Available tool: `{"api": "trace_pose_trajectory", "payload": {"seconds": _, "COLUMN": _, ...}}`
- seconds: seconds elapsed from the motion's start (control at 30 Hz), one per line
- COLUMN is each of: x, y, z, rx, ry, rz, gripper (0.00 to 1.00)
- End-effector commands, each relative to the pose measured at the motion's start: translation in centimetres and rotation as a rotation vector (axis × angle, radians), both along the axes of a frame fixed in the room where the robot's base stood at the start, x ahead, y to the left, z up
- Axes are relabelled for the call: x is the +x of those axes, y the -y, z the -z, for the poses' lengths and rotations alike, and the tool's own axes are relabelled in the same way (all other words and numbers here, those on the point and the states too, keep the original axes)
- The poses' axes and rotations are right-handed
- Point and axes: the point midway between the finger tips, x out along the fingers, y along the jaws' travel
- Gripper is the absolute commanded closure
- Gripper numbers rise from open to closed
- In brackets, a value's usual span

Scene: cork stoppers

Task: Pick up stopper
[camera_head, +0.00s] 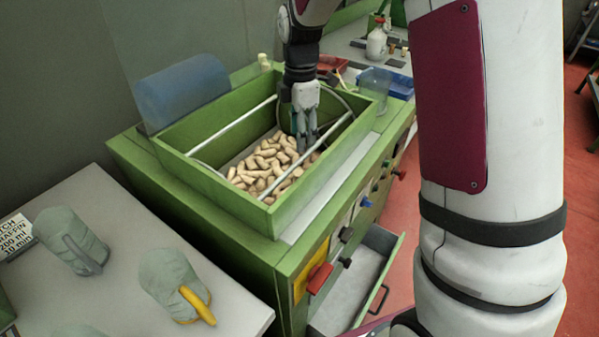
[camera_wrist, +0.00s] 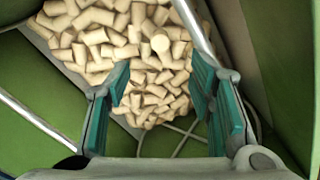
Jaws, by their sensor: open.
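A heap of pale cork stoppers (camera_head: 262,168) lies in the bottom of a green open-topped bin. In the wrist view the stoppers (camera_wrist: 135,45) fill the upper middle, many overlapping at mixed angles. My gripper (camera_head: 304,143) points down into the bin at the right end of the heap. In the wrist view my gripper (camera_wrist: 163,100) is open, its two teal-padded fingers apart. Stoppers show between and beyond the fingers, with nothing held. The exact height of the fingertips above the heap is hard to tell.
The green bin (camera_head: 235,200) has high walls around my gripper. Metal rods (camera_head: 232,124) cross its top, and one rod (camera_wrist: 195,30) passes near my right finger. A thin cable or wire loop (camera_wrist: 178,140) lies below. An open drawer (camera_head: 360,275) juts from the cabinet.

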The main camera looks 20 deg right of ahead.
Motion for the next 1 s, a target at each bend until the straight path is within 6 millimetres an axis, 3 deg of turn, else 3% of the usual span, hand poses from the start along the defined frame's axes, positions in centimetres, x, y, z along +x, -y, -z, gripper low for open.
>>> {"api": "trace_pose_trajectory", "payload": {"seconds": 0.43, "x": 0.0, "y": -0.1, "z": 7.1, "rx": 0.000, "ry": -0.006, "rz": -0.010, "gripper": 0.51}}
{"api": "trace_pose_trajectory", "payload": {"seconds": 0.77, "x": 0.0, "y": -0.2, "z": 9.7, "rx": 0.000, "ry": -0.006, "rz": -0.008, "gripper": 0.51}}
{"api": "trace_pose_trajectory", "payload": {"seconds": 1.0, "x": -0.1, "y": -0.6, "z": 13.1, "rx": -0.001, "ry": -0.006, "rz": -0.008, "gripper": 0.51}}
